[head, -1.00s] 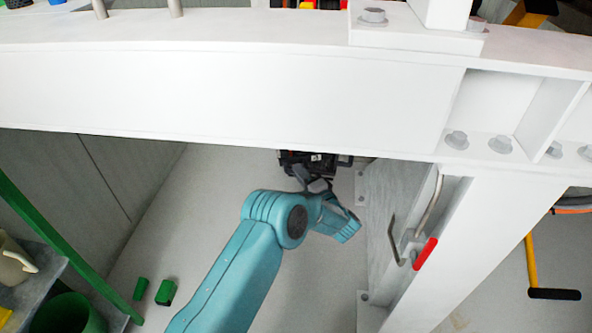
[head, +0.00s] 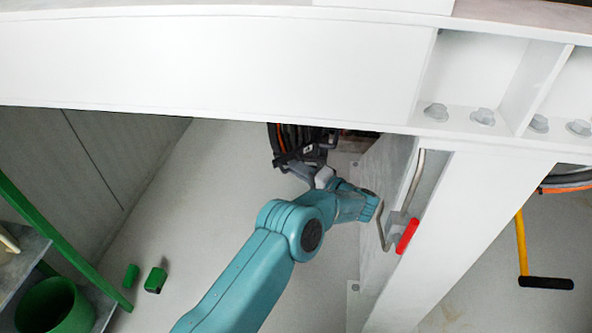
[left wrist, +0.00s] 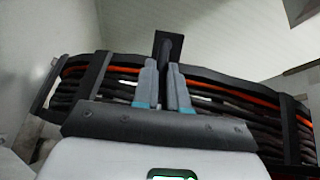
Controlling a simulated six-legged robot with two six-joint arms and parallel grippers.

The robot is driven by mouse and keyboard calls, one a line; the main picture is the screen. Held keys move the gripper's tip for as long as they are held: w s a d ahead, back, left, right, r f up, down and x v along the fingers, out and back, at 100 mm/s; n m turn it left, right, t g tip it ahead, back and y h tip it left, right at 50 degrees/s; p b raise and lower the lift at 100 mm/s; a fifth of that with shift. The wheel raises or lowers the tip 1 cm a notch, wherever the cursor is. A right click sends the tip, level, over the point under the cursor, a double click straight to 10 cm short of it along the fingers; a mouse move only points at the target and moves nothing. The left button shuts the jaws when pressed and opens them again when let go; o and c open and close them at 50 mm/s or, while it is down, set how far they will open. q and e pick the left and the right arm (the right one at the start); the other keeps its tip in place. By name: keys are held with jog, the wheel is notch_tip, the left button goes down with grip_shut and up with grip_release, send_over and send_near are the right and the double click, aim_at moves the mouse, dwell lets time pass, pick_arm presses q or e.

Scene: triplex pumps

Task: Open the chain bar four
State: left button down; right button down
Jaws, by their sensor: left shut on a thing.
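In the left wrist view a cable chain (left wrist: 215,88) with dark and orange hoses runs across the picture. Dark crossbars span it, one at the left (left wrist: 93,85) and one at the right (left wrist: 292,132). My left gripper (left wrist: 166,72) is shut on a black bar (left wrist: 168,46) that stands up between its two grey fingers, its wide end above the chain. I cannot read which number this bar bears. In the head view the chain (head: 287,136) shows partly under the white beam, with my left gripper (head: 297,156) at its lower edge. My right gripper is not in view.
A white beam (head: 210,65) hangs over the chain, and a white post (head: 460,240) stands right of my arm. A red-gripped handle (head: 407,236) is close to my wrist. Green blocks (head: 153,279) and a green cup (head: 55,305) are lower left. The middle floor is clear.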

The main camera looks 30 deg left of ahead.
pick_arm(q)
jog(key=shift+d, duration=0.35)
jog(key=c, duration=1.2)
grip_release()
jog(key=shift+o, duration=0.2)
jog(key=shift+g, duration=0.3)
jog(key=shift+a, duration=0.1)
